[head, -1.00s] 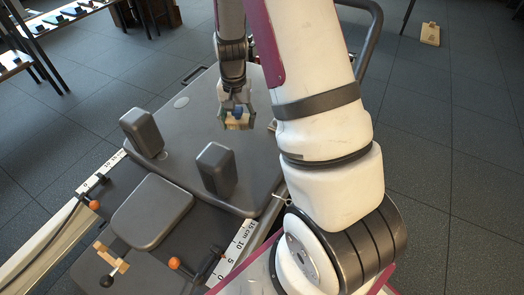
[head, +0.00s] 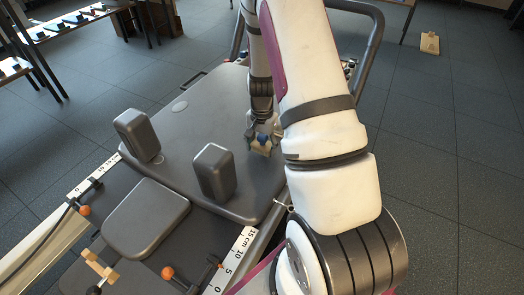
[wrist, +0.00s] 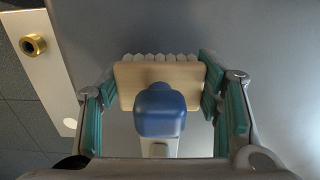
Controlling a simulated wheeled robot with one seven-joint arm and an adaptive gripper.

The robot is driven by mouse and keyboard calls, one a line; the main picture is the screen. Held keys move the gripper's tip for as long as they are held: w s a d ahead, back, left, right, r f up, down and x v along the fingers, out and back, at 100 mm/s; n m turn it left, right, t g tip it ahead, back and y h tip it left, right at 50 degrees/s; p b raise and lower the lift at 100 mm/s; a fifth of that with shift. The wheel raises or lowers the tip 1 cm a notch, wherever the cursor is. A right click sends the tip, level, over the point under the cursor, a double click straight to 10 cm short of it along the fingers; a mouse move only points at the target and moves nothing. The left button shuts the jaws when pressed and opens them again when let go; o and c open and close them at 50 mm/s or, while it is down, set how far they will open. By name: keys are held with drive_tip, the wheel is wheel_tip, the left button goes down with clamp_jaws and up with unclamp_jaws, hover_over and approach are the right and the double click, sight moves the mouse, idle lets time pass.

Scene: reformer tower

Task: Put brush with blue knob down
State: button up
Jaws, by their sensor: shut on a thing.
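The brush with the blue knob (wrist: 160,110) is between the fingers of my gripper (wrist: 163,95) in the wrist view. It has a pale wooden block with a row of whitish bristle tufts along its far edge. The teal finger pads stand at both sides of the block. In the head view my gripper (head: 262,143) points down over the right part of the grey padded carriage (head: 215,110), with the brush's blue knob showing between the fingers. My arm hides part of the view to its right. I cannot tell whether the bristles touch the pad.
Two upright grey shoulder blocks (head: 214,172) (head: 138,135) stand left of my gripper. A headrest pad (head: 146,217) lies nearer, by rulers and orange knobs. A grey tubular frame (head: 372,80) rises behind my arm. The carriage's far left surface is clear.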

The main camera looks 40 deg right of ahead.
drive_tip(key=shift+f, duration=0.6)
drive_tip(key=shift+f+b, duration=0.45)
drive_tip(key=o, duration=1.2)
drive_tip(key=shift+f, duration=0.2)
drive_tip(key=shift+r, duration=0.1)
